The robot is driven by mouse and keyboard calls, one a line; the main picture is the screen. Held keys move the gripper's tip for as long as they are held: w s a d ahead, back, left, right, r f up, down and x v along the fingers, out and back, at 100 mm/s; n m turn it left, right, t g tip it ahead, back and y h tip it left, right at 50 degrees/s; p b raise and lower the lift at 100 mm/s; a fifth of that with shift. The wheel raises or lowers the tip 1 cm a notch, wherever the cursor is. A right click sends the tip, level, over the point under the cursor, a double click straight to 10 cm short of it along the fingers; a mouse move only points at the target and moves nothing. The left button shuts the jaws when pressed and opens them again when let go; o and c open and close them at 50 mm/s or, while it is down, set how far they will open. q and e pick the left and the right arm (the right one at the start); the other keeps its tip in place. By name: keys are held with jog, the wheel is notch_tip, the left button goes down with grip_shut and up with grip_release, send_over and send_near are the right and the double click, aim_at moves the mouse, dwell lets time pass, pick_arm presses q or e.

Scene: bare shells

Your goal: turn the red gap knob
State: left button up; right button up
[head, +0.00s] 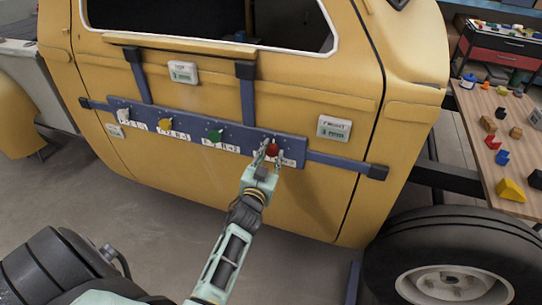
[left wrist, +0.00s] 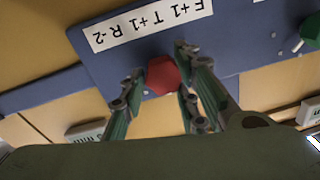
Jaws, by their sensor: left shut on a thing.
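The red knob (head: 272,149) sits at the right end of a blue panel (head: 184,134) on the yellow vehicle door. My left gripper (head: 269,156) reaches up to it from below. In the left wrist view, the red knob (left wrist: 163,76) is between my left gripper's fingers (left wrist: 160,85), which are shut on it. A white label (left wrist: 147,23) beside the knob reads upside down "F+1 T+1 R-2". The fingers hide part of the knob and its label in the head view. My right gripper is not in view.
White, yellow and green knobs (head: 215,136) line the panel to the left. Two small white displays (head: 183,72) (head: 333,128) are on the door. A tyre (head: 445,265) is at the lower right. A wooden table (head: 505,125) with coloured blocks stands at the right.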

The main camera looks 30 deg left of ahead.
pick_arm(q)
jog(key=shift+d+f, duration=0.2)
jog(key=m, duration=0.1)
jog(key=m+b, duration=0.1)
jog(key=m, duration=0.2)
jog(key=shift+f+b, duration=0.25)
jog(key=shift+b, duration=0.1)
jog(key=shift+s+a+f+m+b, duration=0.15)
jog(key=shift+m+b, duration=0.2)
jog(key=shift+m, duration=0.85)
jog(key=shift+w+d+f+m+b, duration=0.1)
jog(key=shift+m+b, duration=0.25)
jog(key=shift+m, duration=0.85)
jog(key=o, duration=1)
jog(key=shift+r+t, duration=0.1)
jog(key=shift+t, duration=0.2)
jog(key=shift+a+r, duration=0.15)
jog(key=shift+r, duration=0.05)
